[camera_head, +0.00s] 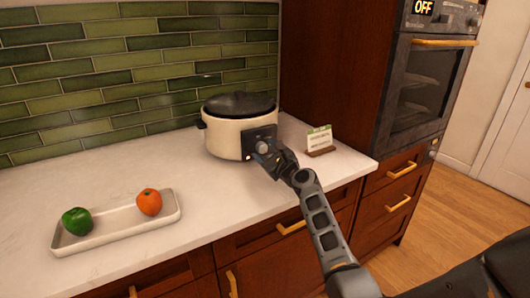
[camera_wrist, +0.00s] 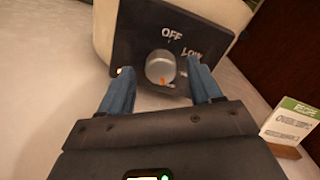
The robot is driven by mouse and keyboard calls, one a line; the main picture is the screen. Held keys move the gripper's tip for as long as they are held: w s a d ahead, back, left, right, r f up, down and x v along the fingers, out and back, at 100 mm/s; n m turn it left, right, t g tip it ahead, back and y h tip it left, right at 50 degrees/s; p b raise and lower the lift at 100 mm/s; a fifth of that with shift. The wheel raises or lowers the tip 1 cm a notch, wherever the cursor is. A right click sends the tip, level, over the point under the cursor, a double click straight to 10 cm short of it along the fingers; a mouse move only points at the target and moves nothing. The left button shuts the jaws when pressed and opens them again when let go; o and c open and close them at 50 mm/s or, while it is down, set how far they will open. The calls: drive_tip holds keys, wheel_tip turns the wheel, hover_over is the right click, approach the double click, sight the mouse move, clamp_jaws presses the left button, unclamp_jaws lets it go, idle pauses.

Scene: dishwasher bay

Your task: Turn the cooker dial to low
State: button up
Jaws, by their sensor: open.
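The cooker (camera_head: 227,133) is a cream pot with a dark lid, standing on the counter against the tiled wall. Its dark control panel (camera_wrist: 205,22) carries the words OFF and LOW in the wrist view. The round grey dial (camera_wrist: 160,66) sits on that panel, with an orange mark at its lower edge. The dial also shows small in the head view (camera_head: 262,146). My gripper (camera_wrist: 160,84) is open, with one blue-grey finger on each side of the dial. I cannot tell whether the fingers touch it. In the head view my gripper (camera_head: 268,155) is right at the panel.
A small card on a wooden stand (camera_head: 319,141) stands right of the cooker, close to my arm; it also shows in the wrist view (camera_wrist: 288,122). A white tray (camera_head: 112,232) holds a green and an orange vegetable at left. An oven (camera_head: 425,80) is at right. The counter between tray and cooker is clear.

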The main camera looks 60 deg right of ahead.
drive_tip(key=shift+w+d, duration=0.15)
drive_tip(key=shift+w, duration=0.1)
drive_tip(key=c, duration=1)
